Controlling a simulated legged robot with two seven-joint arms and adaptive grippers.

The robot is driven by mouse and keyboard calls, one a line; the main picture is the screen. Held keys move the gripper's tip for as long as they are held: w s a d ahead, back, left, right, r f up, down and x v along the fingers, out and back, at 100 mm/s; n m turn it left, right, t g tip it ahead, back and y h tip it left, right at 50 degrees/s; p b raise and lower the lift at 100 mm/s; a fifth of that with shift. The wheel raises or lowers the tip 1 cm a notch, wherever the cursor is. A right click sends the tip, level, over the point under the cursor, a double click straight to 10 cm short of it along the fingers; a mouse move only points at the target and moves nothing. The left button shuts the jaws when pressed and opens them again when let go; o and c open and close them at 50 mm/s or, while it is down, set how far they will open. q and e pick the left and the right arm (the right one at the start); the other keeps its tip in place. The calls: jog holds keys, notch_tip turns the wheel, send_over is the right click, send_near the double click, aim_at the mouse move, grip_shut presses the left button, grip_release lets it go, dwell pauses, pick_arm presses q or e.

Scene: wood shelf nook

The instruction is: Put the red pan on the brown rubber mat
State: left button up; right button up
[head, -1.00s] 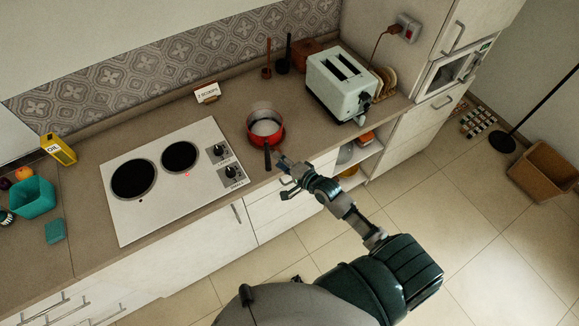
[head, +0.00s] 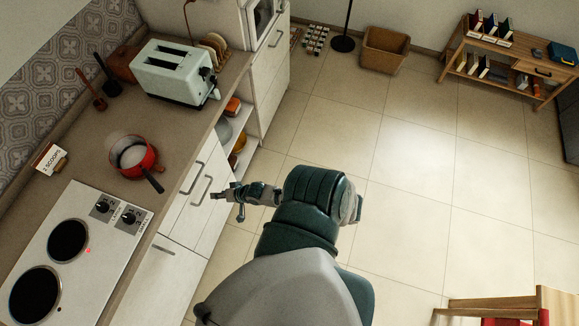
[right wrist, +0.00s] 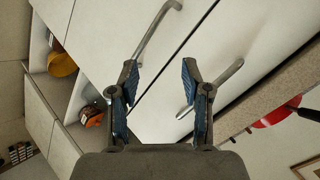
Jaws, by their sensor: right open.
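The red pan (head: 138,164) sits upright on the counter, between the cooktop and the toaster, with its dark handle pointing towards the counter's front edge. It shows partly at the right of the right wrist view (right wrist: 274,118). My right gripper (head: 216,195) is open and empty, off the counter's front edge near the cabinet doors, apart from the pan. In the right wrist view its two blue-padded fingers (right wrist: 160,72) are spread with nothing between them. My left gripper is not in view. I cannot make out a brown rubber mat.
The cooktop (head: 112,240) lies left of the pan, with a red light lit. A small sign (head: 50,159), a toaster (head: 175,72) and wooden utensils stand on the counter. Cabinet handles (head: 201,190) stick out near my right gripper. The tiled floor (head: 410,180) is largely clear.

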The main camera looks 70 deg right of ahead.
jog(key=s+a+f+n+g+h, duration=0.1)
jog(key=s+f+n+g, duration=0.3)
jog(key=s+f, duration=1)
jog(key=s+a+f+n+g, duration=0.2)
jog(key=s+f, duration=0.5)
jog(key=s, duration=0.4)
jog(key=s+a+f+n+g, duration=0.3)
jog(key=s+f+n, duration=0.3)
jog(key=s, duration=0.5)
jog(key=shift+s+a+f+n+g, duration=0.3)
jog(key=shift+a+f, duration=0.35)
jog(key=shift+a, duration=0.15)
jog(key=shift+f, duration=0.1)
notch_tip(320, 180, down, 4)
jog(key=b, duration=0.3)
jog(key=shift+d+b, duration=0.1)
jog(key=shift+b, duration=0.3)
